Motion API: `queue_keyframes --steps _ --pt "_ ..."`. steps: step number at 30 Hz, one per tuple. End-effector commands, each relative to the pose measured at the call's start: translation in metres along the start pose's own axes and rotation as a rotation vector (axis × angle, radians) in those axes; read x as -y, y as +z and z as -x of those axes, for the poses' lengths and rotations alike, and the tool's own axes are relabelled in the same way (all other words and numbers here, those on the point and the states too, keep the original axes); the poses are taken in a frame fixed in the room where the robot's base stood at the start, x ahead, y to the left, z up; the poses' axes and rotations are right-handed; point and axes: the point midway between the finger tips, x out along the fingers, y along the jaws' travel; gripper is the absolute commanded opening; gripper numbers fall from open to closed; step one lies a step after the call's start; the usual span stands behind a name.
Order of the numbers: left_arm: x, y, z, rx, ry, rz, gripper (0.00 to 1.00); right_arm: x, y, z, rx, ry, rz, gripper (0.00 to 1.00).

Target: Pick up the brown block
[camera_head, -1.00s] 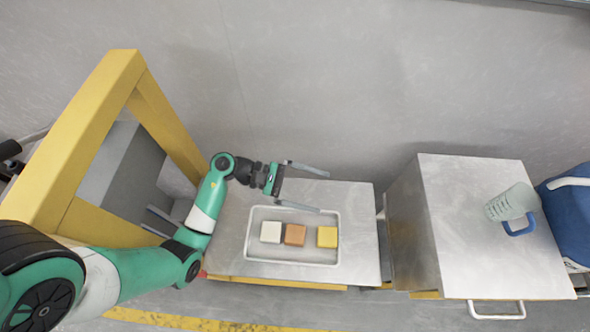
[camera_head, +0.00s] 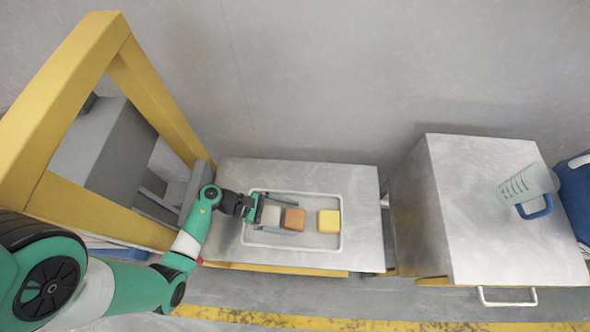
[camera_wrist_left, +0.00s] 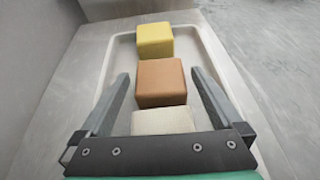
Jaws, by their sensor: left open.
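The brown block (camera_head: 294,219) sits in a white tray (camera_head: 320,243) between a white block (camera_head: 271,216) and a yellow block (camera_head: 329,221). My left gripper (camera_head: 290,215) is open and low over the tray, its fingers pointing right along both sides of the white block and reaching to the brown block. In the left wrist view the brown block (camera_wrist_left: 161,82) lies between the two fingertips, with gaps on both sides. The yellow block (camera_wrist_left: 155,40) is beyond it and the white block (camera_wrist_left: 163,120) is nearer, partly hidden by the gripper body. My right gripper is not in view.
The tray rests on a grey metal table (camera_head: 362,200) beside the wall. A yellow frame (camera_head: 160,100) stands at left. A taller metal cabinet (camera_head: 470,200) at right holds a measuring cup (camera_head: 525,187) with a blue handle.

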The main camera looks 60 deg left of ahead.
Motion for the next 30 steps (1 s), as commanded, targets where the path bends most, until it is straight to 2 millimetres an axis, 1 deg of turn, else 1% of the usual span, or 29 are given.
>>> queue_keyframes --steps 4,5,9,17,18,19,26,29,30 --pt "0.0 0.001 0.0 0.0 0.001 0.0 1.0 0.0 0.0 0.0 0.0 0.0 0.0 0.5" --pt "0.0 0.001 0.0 0.0 0.001 0.0 0.98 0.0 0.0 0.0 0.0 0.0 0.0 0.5" --pt "0.0 0.001 0.0 0.0 0.001 0.0 0.73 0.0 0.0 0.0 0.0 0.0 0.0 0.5" --pt "0.0 0.001 0.001 0.001 0.001 0.0 0.26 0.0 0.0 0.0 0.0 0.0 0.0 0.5" --pt "-0.001 0.001 0.001 0.001 0.001 0.0 0.19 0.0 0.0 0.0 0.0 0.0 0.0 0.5" --pt "-0.001 0.001 0.001 0.001 0.001 0.0 0.15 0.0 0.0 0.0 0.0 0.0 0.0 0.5" --pt "-0.001 0.003 0.002 0.001 0.001 -0.001 0.15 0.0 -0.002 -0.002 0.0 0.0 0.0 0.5" --pt "-0.001 0.015 0.006 0.002 0.002 -0.001 0.15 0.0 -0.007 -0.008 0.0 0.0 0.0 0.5" --pt "-0.001 0.023 0.009 0.002 0.002 -0.002 0.15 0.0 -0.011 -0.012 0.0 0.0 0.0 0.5"
